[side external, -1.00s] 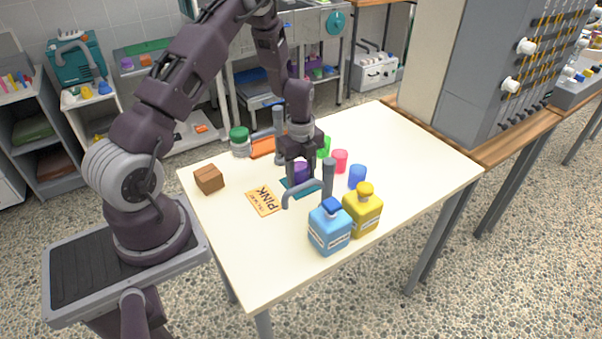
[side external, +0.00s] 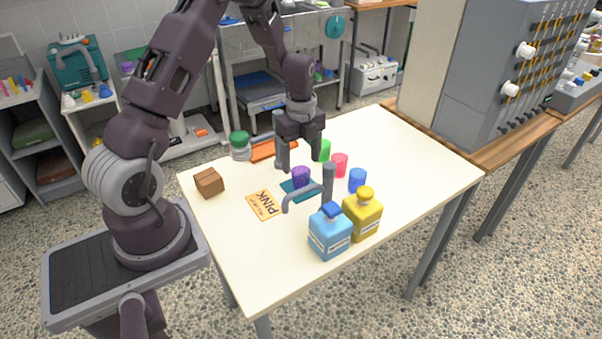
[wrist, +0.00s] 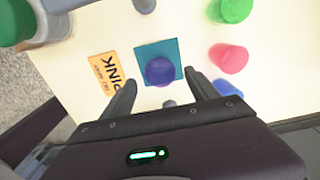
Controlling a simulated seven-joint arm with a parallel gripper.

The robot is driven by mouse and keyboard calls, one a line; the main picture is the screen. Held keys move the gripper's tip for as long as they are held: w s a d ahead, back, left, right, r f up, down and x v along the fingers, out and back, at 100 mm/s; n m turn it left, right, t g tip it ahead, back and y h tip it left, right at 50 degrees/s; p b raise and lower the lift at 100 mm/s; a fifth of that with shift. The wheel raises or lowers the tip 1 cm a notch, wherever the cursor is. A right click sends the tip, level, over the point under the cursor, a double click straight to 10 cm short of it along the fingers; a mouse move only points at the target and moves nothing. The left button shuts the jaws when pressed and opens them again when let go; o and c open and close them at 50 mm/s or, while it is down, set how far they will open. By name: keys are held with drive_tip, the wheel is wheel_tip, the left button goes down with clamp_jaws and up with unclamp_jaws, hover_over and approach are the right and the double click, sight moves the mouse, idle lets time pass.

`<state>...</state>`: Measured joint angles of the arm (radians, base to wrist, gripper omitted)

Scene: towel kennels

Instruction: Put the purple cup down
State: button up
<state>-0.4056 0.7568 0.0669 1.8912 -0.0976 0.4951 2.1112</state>
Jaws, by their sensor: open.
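The purple cup (side external: 301,175) stands upright on a teal mat (side external: 290,191) near the middle of the table. My gripper (side external: 299,162) is open and empty just above the cup, clear of it. In the wrist view the cup (wrist: 160,70) sits on the lower part of the teal mat (wrist: 150,50). It lies ahead of and between my spread fingers (wrist: 163,88), not touching them.
Green (side external: 325,150), pink (side external: 340,165) and blue (side external: 357,180) cups stand to the right. A grey post with an arm (side external: 328,185), blue (side external: 329,232) and yellow (side external: 362,215) bottles stand in front. A PINK card (side external: 264,205) and brown block (side external: 209,182) lie left.

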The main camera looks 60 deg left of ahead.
drive_tip(key=s+d+r+n+t, duration=0.1)
drive_tip(key=s+d+r+n, duration=0.15)
drive_tip(key=r, duration=0.35)
drive_tip(key=s+d+r+n, duration=0.1)
drive_tip(key=d+r+n, duration=0.15)
drive_tip(key=r, duration=0.45)
drive_tip(key=s+d+r+n+t, duration=0.1)
drive_tip(key=s+d+r, duration=0.1)
drive_tip(key=d+r, duration=0.3)
drive_tip(key=s+d+r+n+t, duration=0.1)
drive_tip(key=s+d+r+n, duration=0.2)
drive_tip(key=s+n, duration=0.3)
drive_tip(key=s+d+r+n+t, duration=0.2)
drive_tip(key=s+d+r+n, duration=0.2)
drive_tip(key=s, duration=0.7)
drive_tip(key=shift+s+d+n+t, duration=0.2)
drive_tip(key=shift+d+n+t, duration=0.15)
drive_tip(key=shift+n, duration=0.65)
